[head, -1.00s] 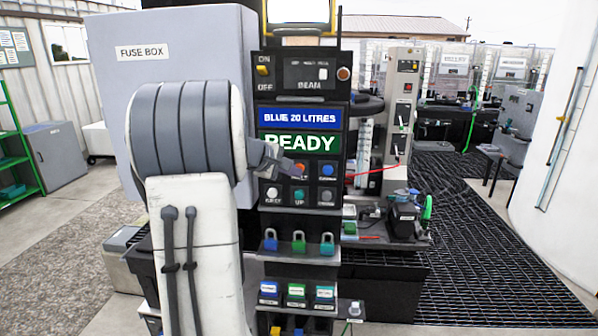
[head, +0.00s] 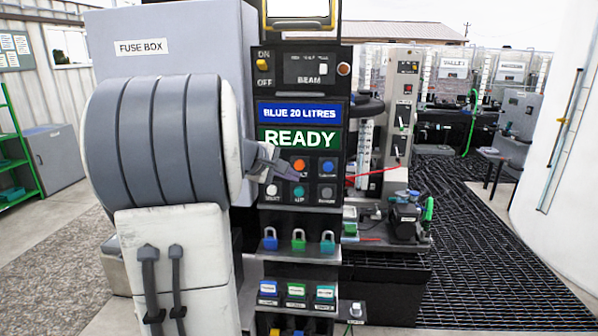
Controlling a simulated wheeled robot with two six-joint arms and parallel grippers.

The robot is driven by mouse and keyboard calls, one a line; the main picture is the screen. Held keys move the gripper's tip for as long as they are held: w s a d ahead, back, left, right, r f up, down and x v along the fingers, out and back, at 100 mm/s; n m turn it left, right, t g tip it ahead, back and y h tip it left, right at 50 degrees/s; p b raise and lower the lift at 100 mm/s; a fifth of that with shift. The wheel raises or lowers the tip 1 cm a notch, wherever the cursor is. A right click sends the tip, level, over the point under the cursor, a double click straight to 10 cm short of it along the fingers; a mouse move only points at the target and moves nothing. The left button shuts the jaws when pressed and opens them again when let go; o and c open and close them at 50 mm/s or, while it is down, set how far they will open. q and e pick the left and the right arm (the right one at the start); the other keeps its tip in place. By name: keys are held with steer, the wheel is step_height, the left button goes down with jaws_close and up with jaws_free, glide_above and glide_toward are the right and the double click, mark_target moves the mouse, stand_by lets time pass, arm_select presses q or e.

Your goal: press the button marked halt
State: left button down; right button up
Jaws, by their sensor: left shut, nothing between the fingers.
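The button panel stands in the middle of the head view, below a green READY sign (head: 300,139). An orange button (head: 299,164) is in its upper row; the label beneath it is partly covered, with only "LT" readable. Beside it is a blue button (head: 328,168). Below are a white button (head: 271,190), a teal button (head: 299,191) and a grey button (head: 327,193). My left gripper (head: 292,174) is shut and empty, its tip just below and left of the orange button in the picture. I cannot tell whether it touches the panel. It hides the upper-left button position. My right gripper is out of view.
The fuse box (head: 190,50) stands close behind my left arm. An ON/OFF switch (head: 263,65) and beam control (head: 312,70) are above the signs. Dark grating (head: 470,250) lies to the right.

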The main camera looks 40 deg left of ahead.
arm_select(q)
steer(key=shift+s+d, duration=0.5)
steer(key=shift+s, duration=0.35)
steer(key=s+d+f+m+g+h+b, duration=0.15)
steer(key=d+f+m, duration=0.25)
steer(key=d, duration=0.6)
steer(key=s+d+f+m+g+h, duration=0.1)
steer(key=s+d+f+m+g, duration=0.2)
steer(key=d, duration=0.7)
steer(key=s+d+f+m+g+h+b, duration=0.1)
steer(key=d+f+m+g+h, duration=0.15)
steer(key=d+f+m, duration=0.45)
steer(key=s+d+f+m+g+y, duration=0.1)
steer(key=s+d+f+m, duration=0.1)
steer(key=s, duration=0.4)
steer(key=s+d+f+m+g+y+b, duration=0.1)
steer(key=s+d+f+m+g+y, duration=0.1)
steer(key=s+d+m, duration=0.3)
steer(key=s+d+f+m+g+y, duration=0.1)
steer(key=s+d+f+m, duration=0.2)
steer(key=s, duration=0.6)
steer(key=shift+d+f+m+y, duration=0.35)
steer(key=shift+f+m, duration=0.2)
steer(key=shift+m, duration=0.55)
